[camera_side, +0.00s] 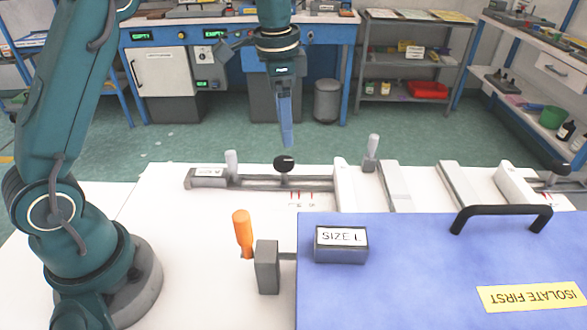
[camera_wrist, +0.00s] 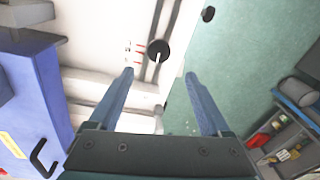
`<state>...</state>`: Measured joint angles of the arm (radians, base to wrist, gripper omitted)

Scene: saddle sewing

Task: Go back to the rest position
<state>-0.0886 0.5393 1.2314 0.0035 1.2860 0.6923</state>
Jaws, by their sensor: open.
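My gripper (camera_side: 285,138) hangs pointing down in the side view, above and behind the far edge of the white table. In the wrist view my gripper (camera_wrist: 160,83) shows its two blue fingers spread apart with nothing between them. A black round knob (camera_side: 284,163) on a rail stands below the fingertips, apart from them. The same knob shows ahead of the fingers in the wrist view (camera_wrist: 158,49).
White bars (camera_side: 395,186) cross the table. Green floor (camera_side: 210,135) lies behind.

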